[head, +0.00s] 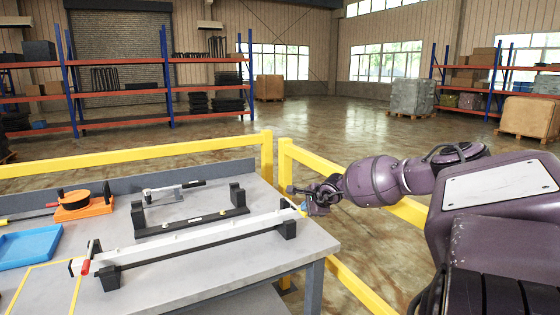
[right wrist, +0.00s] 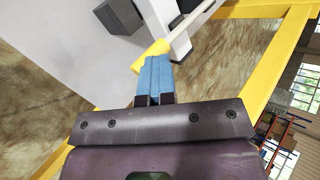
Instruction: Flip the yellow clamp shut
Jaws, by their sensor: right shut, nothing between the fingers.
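The yellow clamp (head: 303,207) shows as a small yellow piece at the right end of a long white mast section (head: 200,236), by the table's right edge. In the right wrist view the yellow clamp (right wrist: 152,49) sits just past my fingertips, partly hidden by them; I cannot tell whether they touch it or how far it is closed. My right gripper (head: 307,208) is at that end of the mast. Its blue fingers (right wrist: 155,72) are shut together with nothing between them. My left gripper is not in view.
The mast lies on black supports (head: 286,229), with a red clamp (head: 85,266) at its left end. A shorter section (head: 190,221) lies behind. An orange reel (head: 83,207) and blue tray (head: 28,247) are at left. Yellow rails (head: 310,160) run close behind and beside the table.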

